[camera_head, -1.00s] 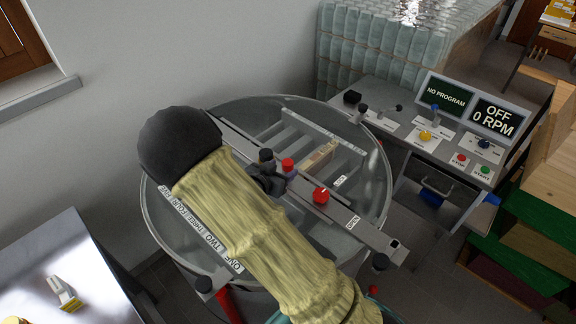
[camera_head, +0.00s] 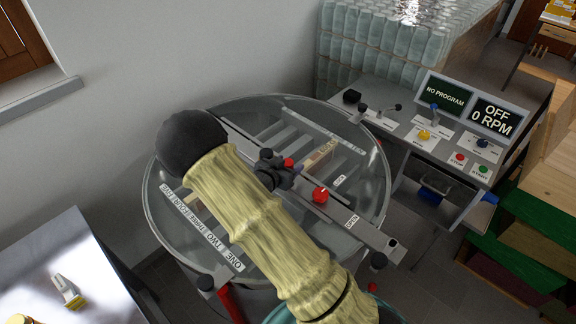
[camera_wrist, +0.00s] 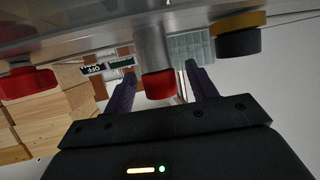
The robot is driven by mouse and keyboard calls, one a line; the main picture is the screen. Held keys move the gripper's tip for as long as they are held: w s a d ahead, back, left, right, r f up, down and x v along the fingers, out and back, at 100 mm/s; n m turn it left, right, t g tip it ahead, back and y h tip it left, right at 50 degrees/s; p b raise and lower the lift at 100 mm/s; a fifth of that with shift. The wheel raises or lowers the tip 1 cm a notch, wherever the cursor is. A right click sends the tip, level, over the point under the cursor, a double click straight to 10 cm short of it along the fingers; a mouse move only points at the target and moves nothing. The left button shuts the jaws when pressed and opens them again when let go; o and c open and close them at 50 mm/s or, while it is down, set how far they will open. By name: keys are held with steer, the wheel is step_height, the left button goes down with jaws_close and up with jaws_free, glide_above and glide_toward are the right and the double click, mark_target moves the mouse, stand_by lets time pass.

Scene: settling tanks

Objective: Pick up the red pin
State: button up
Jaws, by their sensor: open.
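The likely red pin (camera_head: 288,163) is a red-capped post on the grey beam across the round tank. In the wrist view the red cap (camera_wrist: 158,86) on its metal stem shows between my two purple fingers, with a gap on each side. My gripper (camera_wrist: 161,69) is open and holds nothing. In the head view my gripper (camera_head: 294,172) is right beside the red cap and covers part of it. I cannot tell how deep the cap sits between the fingers.
A larger red knob (camera_head: 320,195) stands on the beam to the right; a black knob (camera_head: 266,154) stands left of the pin. The clear tank (camera_head: 150,215) has slats inside. A control desk (camera_head: 411,130) is at the right, a metal table (camera_head: 50,250) at lower left.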

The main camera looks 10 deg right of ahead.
mark_target(288, 162)
steer(key=c, duration=1.1)
steer(key=shift+o, duration=0.2)
step_height(288, 162, up, 10)
steer(key=shift+r+b, duration=0.1)
steer(key=shift+b, duration=0.2)
